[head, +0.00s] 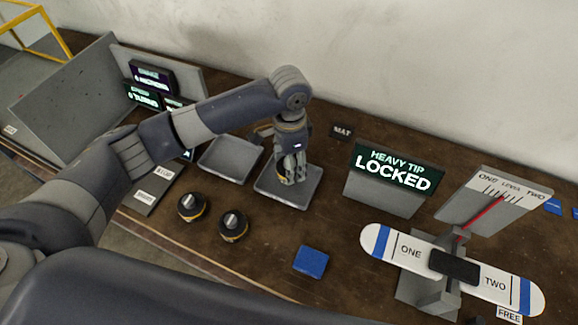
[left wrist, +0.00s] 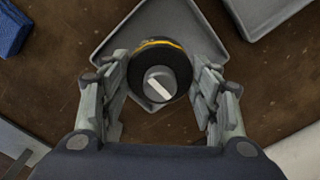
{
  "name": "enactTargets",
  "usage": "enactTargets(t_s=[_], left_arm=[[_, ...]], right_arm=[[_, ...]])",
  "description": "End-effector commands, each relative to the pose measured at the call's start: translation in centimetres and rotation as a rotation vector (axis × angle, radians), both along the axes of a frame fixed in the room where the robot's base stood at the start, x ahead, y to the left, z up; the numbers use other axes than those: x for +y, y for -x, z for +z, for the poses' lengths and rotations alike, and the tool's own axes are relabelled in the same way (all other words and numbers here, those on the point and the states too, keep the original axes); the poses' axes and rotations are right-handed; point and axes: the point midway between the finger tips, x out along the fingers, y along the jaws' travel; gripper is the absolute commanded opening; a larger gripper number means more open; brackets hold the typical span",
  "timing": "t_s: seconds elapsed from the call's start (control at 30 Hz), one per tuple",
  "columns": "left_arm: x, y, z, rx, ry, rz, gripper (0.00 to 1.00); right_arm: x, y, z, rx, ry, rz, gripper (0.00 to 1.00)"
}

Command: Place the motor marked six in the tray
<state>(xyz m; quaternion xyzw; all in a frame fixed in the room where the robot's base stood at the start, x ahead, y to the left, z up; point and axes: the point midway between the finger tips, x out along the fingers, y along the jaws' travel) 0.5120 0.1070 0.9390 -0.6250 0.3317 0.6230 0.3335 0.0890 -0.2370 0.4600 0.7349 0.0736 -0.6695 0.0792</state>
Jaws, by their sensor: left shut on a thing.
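My left gripper (head: 291,178) points down over the grey tray (head: 293,200) in the middle of the table. In the left wrist view, my left gripper (left wrist: 162,95) is shut on a black motor (left wrist: 178,68) with a yellow band and a pale shaft. The motor is above or in the tray (left wrist: 112,45); I cannot tell whether it touches the floor. No number on it is readable. My right gripper is not in view.
Two other motors (head: 192,206) (head: 233,226) stand front left. A second grey tray (head: 230,158) lies left of the first. A blue block (head: 311,262) lies in front. A "LOCKED" sign (head: 395,170) and a ONE/TWO balance beam (head: 410,250) stand at the right.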

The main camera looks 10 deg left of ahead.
Motion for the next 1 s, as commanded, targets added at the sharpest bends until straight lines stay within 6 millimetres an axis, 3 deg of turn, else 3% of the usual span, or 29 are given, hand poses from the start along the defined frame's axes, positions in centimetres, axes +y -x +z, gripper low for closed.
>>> enactTargets(t_s=[0.2, 0.6, 0.63, 0.7, 1.0], left_arm=[[0.1, 0.1, -2.5, 0.001, 0.000, 0.001, 0.14], [0.1, 0.1, -3.1, 0.001, 0.000, 0.000, 0.14], [0.1, 0.1, -3.2, 0.003, -0.001, 0.000, 0.63], [0.1, 0.2, -3.2, 0.003, -0.001, 0.000, 0.76], [0.1, 0.1, -3.2, 0.002, -0.001, 0.000, 0.76]], right_arm=[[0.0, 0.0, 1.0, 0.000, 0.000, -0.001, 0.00], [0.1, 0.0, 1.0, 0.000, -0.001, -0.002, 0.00], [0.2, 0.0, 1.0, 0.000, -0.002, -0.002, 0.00], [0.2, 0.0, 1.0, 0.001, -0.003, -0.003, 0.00], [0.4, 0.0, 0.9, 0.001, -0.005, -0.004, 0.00]])
